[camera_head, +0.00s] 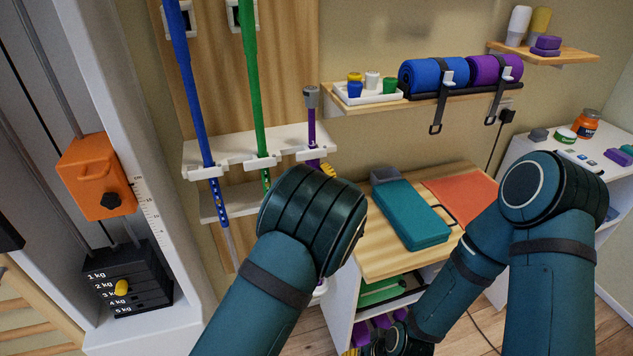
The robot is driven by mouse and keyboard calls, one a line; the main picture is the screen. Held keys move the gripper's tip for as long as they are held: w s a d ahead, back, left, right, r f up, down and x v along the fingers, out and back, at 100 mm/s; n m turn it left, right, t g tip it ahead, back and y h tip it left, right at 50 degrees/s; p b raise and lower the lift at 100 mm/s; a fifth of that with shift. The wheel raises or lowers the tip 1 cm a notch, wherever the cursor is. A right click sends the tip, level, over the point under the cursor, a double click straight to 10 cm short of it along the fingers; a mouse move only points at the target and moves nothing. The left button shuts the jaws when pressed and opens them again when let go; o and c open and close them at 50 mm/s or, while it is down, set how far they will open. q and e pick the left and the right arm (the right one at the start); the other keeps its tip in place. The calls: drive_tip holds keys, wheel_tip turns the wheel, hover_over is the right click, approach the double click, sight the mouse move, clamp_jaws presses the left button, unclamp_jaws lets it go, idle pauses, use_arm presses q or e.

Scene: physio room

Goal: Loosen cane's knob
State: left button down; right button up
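A purple cane (312,128) with a grey top hangs in the right slot of a white wall rack (232,148). Its lower part is hidden behind my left wrist, and I cannot make out its knob. My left gripper is mostly hidden behind that wrist, close to the cane. A small ridged yellow piece (328,170) shows just beyond the wrist; I cannot tell whether it is a fingertip or the knob. My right gripper (372,345) is low at the bottom edge, away from the cane, partly cut off; its fingers are unclear.
A blue pole (190,85) and a green pole (250,85) hang left of the cane. A wooden-topped cabinet (385,262) with a teal case (410,214) stands right. A shelf with rolled mats (433,75) is above it. A weight machine (120,280) stands left.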

use_arm(q)
drive_tip(key=c, duration=0.6)
unclamp_jaws()
drive_tip(key=shift+o, duration=0.2)
drive_tip(key=v, duration=1.2)
